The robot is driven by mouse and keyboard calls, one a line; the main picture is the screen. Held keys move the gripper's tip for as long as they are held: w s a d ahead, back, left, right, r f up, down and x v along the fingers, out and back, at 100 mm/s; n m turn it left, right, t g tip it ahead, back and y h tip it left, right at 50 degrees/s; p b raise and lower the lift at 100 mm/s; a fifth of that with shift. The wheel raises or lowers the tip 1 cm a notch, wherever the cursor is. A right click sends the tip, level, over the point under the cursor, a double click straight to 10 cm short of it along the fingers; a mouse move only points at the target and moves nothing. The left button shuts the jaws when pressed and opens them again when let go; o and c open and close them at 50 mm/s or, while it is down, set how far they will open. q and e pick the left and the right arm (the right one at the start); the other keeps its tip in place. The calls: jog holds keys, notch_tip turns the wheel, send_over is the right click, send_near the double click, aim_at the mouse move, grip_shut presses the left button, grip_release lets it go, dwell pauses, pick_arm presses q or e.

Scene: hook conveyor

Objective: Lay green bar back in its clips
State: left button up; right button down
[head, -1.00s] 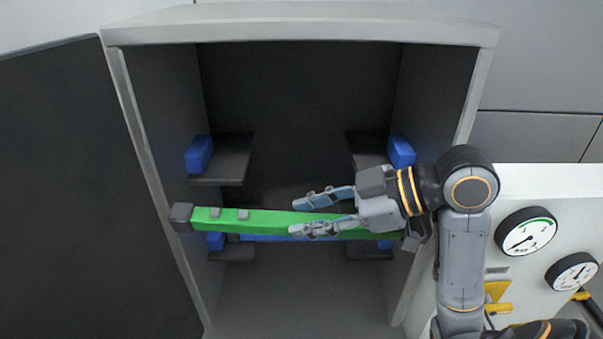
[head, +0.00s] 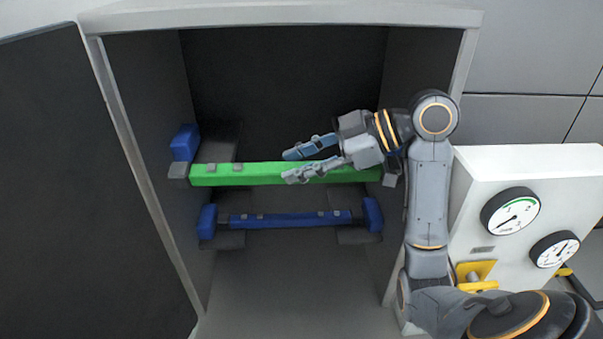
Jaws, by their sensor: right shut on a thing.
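The green bar (head: 240,174) has dark grey end pieces and small grey tabs on top. It lies level across the open cabinet at the height of the upper pair of clips. My right gripper (head: 292,165) is shut on the bar right of its middle. The upper left clip (head: 186,142) is a blue block on a dark ledge (head: 222,145), just behind the bar's left end. I cannot tell whether the bar touches the ledges. My left gripper is out of view.
A blue bar (head: 290,219) lies in the lower pair of clips, between blue blocks (head: 207,221). The grey cabinet frame (head: 280,16) surrounds the opening, and its dark door (head: 80,180) stands open at left. A white box with two gauges (head: 510,214) stands at right.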

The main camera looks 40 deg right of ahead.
jog(key=w+d+f+p, duration=0.1)
jog(key=w+d+f, duration=0.1)
jog(key=w+d, duration=0.3)
jog(key=w+d+f+m+g, duration=0.1)
jog(key=w+d, duration=0.3)
jog(key=w, duration=0.7)
jog(key=shift+d+f+y+p, duration=0.3)
jog(key=shift+d+f+p, duration=0.05)
jog(key=shift+f+p, duration=0.05)
jog(key=shift+f, duration=0.1)
dwell(0.5)
jog(key=c, duration=0.9)
grip_release()
jog(key=shift+s, duration=0.1)
jog(key=shift+f, duration=0.1)
